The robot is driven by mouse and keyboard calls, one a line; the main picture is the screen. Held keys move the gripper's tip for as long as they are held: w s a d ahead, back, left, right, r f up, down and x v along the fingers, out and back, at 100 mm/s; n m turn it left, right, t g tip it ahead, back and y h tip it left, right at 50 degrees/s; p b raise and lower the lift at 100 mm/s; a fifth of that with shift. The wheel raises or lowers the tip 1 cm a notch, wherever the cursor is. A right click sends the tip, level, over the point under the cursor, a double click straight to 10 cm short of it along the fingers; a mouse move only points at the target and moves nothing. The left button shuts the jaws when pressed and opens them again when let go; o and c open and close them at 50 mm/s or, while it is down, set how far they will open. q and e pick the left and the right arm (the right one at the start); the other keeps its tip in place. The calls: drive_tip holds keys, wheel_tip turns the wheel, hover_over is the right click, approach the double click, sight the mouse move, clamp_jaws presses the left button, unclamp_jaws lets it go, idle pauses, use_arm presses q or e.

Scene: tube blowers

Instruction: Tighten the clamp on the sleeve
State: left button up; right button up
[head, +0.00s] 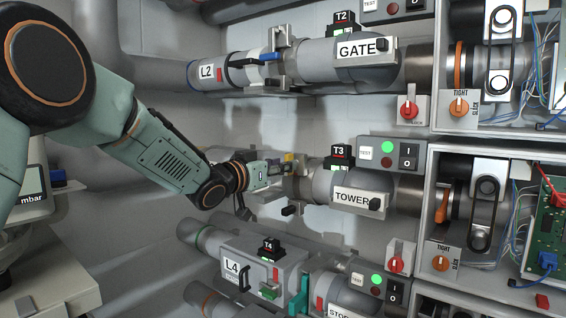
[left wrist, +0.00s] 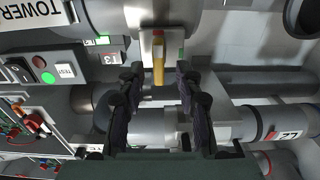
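A clamp with a yellow lever (head: 288,158) sits on the pipe to the left of the TOWER housing (head: 352,198). In the left wrist view the yellow lever (left wrist: 158,62) stands against a pale plate, beyond and between my fingertips. My left gripper (head: 285,182) is at this clamp, and its wrist hides much of the pipe and any sleeve there. In the left wrist view my left gripper (left wrist: 160,85) has its two dark fingers apart, with nothing held between them. I cannot tell whether a finger touches the lever. My right gripper is not in view.
The GATE line above has a clamp with a blue lever (head: 270,57). The L4 line below has a green lever (head: 300,296). TIGHT/SLACK knobs (head: 459,106) and switch boxes (head: 390,155) are on the right. A gauge cabinet (head: 40,260) stands at lower left.

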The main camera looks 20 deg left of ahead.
use_arm(q)
drive_tip(key=shift+w+d+r, duration=0.1)
drive_tip(key=shift+w+r, duration=0.05)
drive_tip(key=shift+w, duration=0.15)
drive_tip(key=shift+w+d, duration=0.25)
drive_tip(key=shift+w, duration=0.05)
drive_tip(key=c, duration=0.5)
drive_tip(key=shift+a, duration=0.1)
clamp_jaws()
